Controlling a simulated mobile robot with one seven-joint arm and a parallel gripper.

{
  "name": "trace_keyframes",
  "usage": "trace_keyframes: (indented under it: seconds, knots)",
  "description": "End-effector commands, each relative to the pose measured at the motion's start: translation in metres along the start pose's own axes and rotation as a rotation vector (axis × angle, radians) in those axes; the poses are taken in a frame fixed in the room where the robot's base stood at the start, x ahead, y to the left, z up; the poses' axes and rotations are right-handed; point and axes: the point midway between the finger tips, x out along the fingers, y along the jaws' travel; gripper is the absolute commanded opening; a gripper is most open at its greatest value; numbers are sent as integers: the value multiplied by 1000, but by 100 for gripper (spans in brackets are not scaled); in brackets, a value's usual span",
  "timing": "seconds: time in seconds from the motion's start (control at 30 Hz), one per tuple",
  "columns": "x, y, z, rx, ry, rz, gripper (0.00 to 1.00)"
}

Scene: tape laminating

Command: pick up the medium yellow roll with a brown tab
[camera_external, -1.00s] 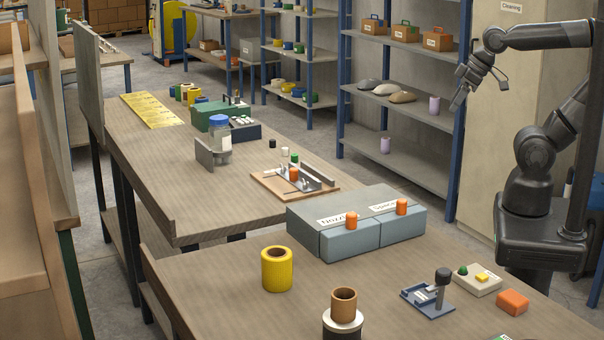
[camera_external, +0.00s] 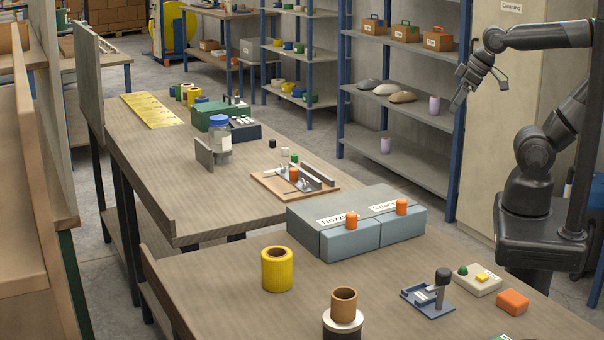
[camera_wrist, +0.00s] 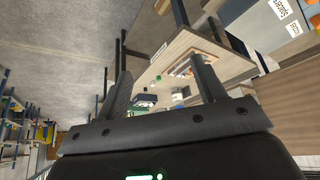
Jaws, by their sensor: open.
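A yellow roll (camera_external: 277,269) with a brown inner core stands upright on the near table, left of the grey bins. No separate tab can be made out on it. My gripper (camera_external: 472,86) is raised at the upper right, in front of the shelving and far from the roll. In the wrist view my gripper (camera_wrist: 165,92) has its two fingers spread wide with nothing between them. The roll cannot be made out in the wrist view.
Grey bins (camera_external: 358,224) with orange knobs, a brown core on a white-topped stand (camera_external: 343,318), a blue fixture (camera_external: 430,298) and a button box (camera_external: 478,280) share the near table (camera_external: 225,290). Its left part around the roll is clear.

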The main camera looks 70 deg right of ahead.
Motion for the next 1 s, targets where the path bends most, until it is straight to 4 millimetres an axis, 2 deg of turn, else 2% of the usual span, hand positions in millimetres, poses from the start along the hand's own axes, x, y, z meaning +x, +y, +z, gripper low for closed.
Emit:
trace_keyframes:
  seconds: [0.03,0.2,0.43,0.57,0.67,0.77,1.0]
  knots:
    - [0,0,0,0,0,0,68]
    - [0,0,0,0,0,0,82]
    - [0,0,0,0,0,0,83]
    - [-1,-5,-13,-13,-4,-8,83]
    - [-1,-14,-38,-37,-10,-22,83]
    - [1,-30,-71,-67,-18,-41,83]
    - [17,-85,-151,-146,-34,-84,83]
